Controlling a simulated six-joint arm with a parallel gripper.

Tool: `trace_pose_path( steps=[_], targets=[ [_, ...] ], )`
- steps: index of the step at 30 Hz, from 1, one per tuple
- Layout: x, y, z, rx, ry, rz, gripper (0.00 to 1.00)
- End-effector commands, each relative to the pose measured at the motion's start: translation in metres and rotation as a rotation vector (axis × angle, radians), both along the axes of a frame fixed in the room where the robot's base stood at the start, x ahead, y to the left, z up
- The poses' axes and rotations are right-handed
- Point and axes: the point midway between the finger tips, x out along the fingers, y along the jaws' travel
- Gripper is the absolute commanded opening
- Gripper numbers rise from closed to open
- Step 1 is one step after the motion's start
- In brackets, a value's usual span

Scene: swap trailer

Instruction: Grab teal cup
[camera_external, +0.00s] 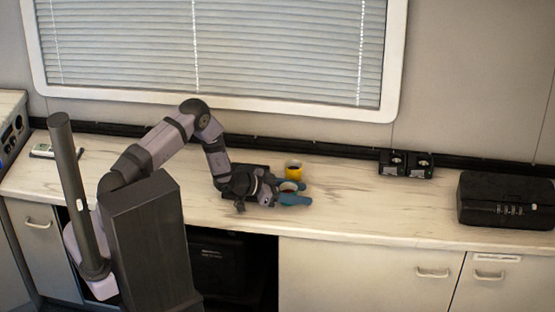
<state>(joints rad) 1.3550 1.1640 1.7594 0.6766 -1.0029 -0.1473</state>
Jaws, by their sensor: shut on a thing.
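My gripper (301,193) is low over the counter, pointing right, with its blue fingers on either side of the teal cup (288,187). It is shut on this cup. The cup looks upright, with its open top showing. The fingers and wrist hide much of its side. Its underside is hidden, so I cannot tell whether it touches the counter.
A yellow cup (294,171) stands just behind the teal cup, very close to my gripper. The pale counter (350,207) is clear to the right, up to a black case (505,201). A black double unit (406,164) sits at the back edge.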

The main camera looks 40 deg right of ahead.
Motion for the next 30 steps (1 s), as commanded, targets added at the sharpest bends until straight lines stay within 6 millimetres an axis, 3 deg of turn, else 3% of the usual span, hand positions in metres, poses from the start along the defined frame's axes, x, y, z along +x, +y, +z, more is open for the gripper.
trace_pose_path(
  steps=[14,30],
  targets=[
    [0.0,-0.001,0.011,-0.001,0.0,0.0,0.2],
    [0.0,-0.001,0.054,-0.004,0.0,-0.001,0.2]
  ],
)
